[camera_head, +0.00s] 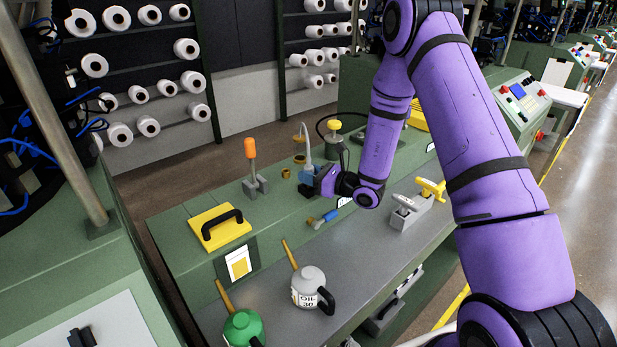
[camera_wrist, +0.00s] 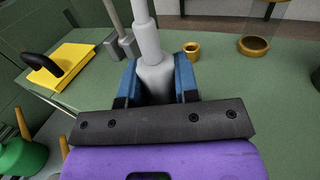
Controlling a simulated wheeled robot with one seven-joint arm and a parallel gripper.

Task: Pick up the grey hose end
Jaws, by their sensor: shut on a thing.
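The grey hose end (camera_wrist: 150,55) stands upright between the blue fingers of my gripper (camera_wrist: 156,84) in the wrist view. My gripper is shut on its wider lower part. In the head view my gripper (camera_head: 317,177) is at the back of the green machine top, and the hose end (camera_head: 307,143) shows only in part above the fingers. The lowest part of the hose end is hidden by my gripper, so I cannot tell whether it touches the surface.
A brass ring (camera_wrist: 192,49) and a larger brass cup (camera_wrist: 253,46) stand close by. An orange-handled lever (camera_head: 251,160) and a yellow plate with a black handle (camera_head: 220,226) lie to the left. Oil cans, one grey (camera_head: 309,287) and one green (camera_head: 243,328), stand in front.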

